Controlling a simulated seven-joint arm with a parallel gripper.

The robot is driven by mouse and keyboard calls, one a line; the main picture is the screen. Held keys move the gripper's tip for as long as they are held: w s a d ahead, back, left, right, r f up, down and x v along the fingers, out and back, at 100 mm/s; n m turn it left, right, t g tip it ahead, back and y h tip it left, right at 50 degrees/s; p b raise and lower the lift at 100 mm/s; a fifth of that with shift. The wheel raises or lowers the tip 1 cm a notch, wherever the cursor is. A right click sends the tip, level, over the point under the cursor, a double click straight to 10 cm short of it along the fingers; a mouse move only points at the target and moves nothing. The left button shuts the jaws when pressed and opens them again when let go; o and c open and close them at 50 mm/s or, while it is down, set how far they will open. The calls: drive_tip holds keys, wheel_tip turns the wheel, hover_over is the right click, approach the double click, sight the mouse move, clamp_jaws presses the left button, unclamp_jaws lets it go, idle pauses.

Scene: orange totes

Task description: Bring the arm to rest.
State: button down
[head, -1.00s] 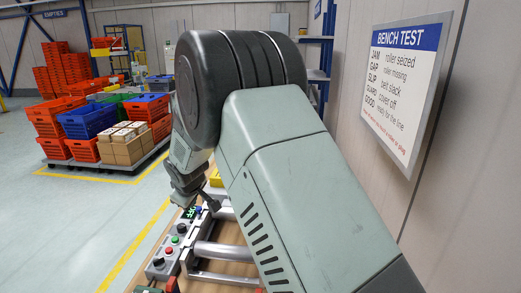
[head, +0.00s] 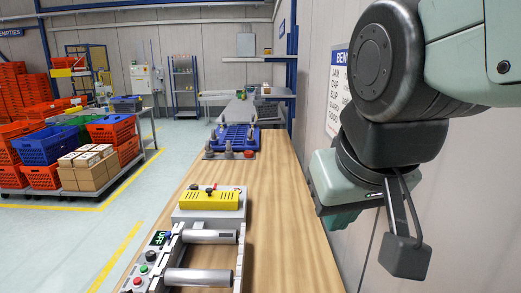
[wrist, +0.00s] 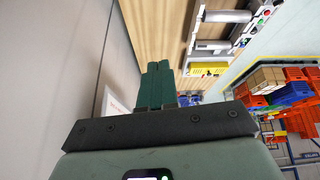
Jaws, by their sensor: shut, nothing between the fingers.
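My gripper (head: 341,221) is at the right of the head view, raised beside the wall and off the right edge of the wooden bench. Its dark green fingertips point down and show only in part there. In the wrist view the two fingers of the gripper (wrist: 155,72) lie side by side, shut and empty. My arm is bent at the upper right, clear of the things on the bench.
The wooden bench (head: 282,215) holds a roller frame (head: 240,262) with a button box, a yellow cover (head: 209,200) and a blue rack (head: 237,137). A sign (head: 338,92) hangs on the wall behind my arm.

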drive_tip(key=shift+m, duration=0.7)
drive_tip(key=s, duration=0.1)
drive_tip(key=s+d, duration=0.1)
drive_tip(key=s, duration=0.1)
drive_tip(key=s+f, duration=0.1)
drive_tip(key=shift+s+d, duration=0.15)
drive_tip(key=shift+s, duration=0.25)
